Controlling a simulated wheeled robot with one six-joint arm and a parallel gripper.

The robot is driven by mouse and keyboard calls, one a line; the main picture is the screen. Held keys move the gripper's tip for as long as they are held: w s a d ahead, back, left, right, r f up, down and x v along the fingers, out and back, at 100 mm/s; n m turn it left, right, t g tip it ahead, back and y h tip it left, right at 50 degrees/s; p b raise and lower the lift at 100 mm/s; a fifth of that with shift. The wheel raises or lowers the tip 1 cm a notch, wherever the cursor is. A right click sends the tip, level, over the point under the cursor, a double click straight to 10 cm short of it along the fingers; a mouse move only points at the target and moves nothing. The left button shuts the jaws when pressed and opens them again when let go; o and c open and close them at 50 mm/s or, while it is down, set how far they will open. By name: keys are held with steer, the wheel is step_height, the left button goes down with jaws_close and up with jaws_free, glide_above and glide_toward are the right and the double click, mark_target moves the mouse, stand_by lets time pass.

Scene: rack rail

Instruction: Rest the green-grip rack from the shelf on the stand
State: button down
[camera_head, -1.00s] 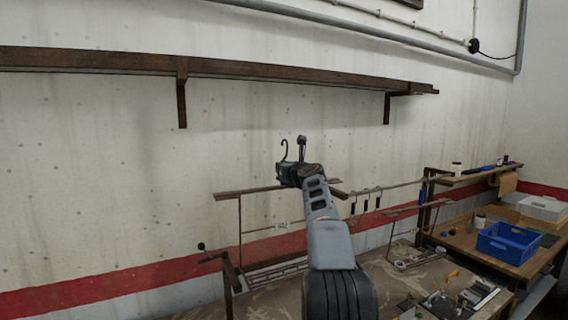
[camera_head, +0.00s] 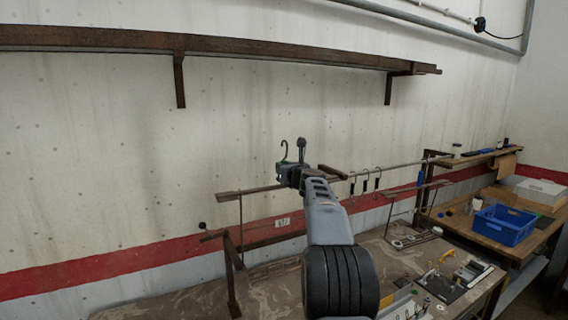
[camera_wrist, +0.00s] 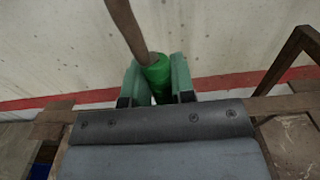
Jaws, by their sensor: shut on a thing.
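My gripper (camera_head: 292,168) is raised above the bench at mid-picture in the head view. In the wrist view its two fingers (camera_wrist: 157,85) are shut on a green grip (camera_wrist: 158,72). A brown rod (camera_wrist: 126,25) runs up from this grip, out of the top of the picture. In the head view a thin dark hook (camera_head: 285,148) shows at the gripper; most of the held rack cannot be made out. A brown bar on thin legs (camera_head: 245,192), perhaps the stand, shows behind and left of my gripper. Whether the rack touches anything is unclear.
A long brown shelf (camera_head: 120,40) runs along the wall above. Several black-grip hooks (camera_head: 365,185) hang from a rail right of my gripper. A dark post (camera_head: 230,275) stands at left. A blue crate (camera_head: 503,224) sits on the right bench. A small wall shelf (camera_head: 465,161) is beyond.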

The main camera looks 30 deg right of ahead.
step_height(320, 180, down, 10)
steer(key=shift+r, duration=0.15)
stand_by(1.0)
steer(key=shift+f+b, duration=0.2)
steer(key=shift+b, duration=0.25)
step_height(320, 180, down, 7)
steer(key=b, duration=0.7)
steer(key=shift+s+b, duration=0.15)
steer(key=shift+b, duration=0.25)
stand_by(0.5)
steer(key=shift+f+b, duration=0.45)
stand_by(0.7)
steer(key=c, duration=1.2)
jaws_free()
steer(key=o, duration=0.3)
steer(key=shift+o, duration=0.2)
steer(key=shift+f, duration=0.15)
